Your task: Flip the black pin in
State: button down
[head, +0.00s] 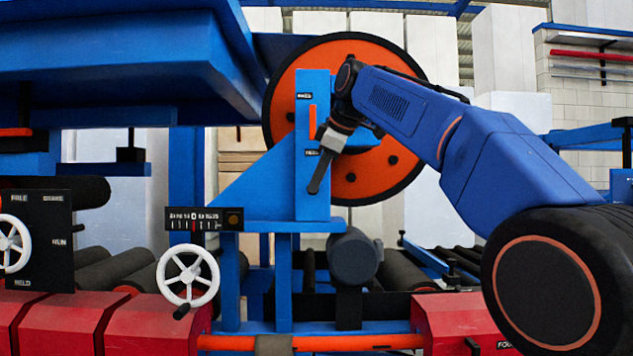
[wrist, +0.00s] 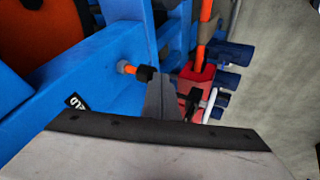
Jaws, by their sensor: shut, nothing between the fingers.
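In the wrist view a short peg with an orange shaft and a black block at its end, which looks like the black pin (wrist: 146,73), sticks out sideways from the blue plate (wrist: 110,88). My gripper (wrist: 158,88) is shut and empty, with its fingers right beside the black end; I cannot tell whether they touch. In the head view my gripper (head: 315,187) points down in front of the blue upright (head: 312,205). An orange bar (head: 312,122) stands upright there between two small labels. The pin is not distinguishable in the head view.
A large orange disc with a black rim (head: 405,65) stands behind the upright. A white handwheel (head: 188,278) and a dial plate (head: 205,219) are to the left. A blue overhead structure (head: 120,80) hangs at the upper left. Red housings (head: 150,325) line the front.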

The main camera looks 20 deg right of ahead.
jog(key=shift+w+d, duration=0.2)
jog(key=shift+w, duration=0.55)
jog(key=shift+w+d, duration=0.2)
jog(key=shift+w, duration=0.55)
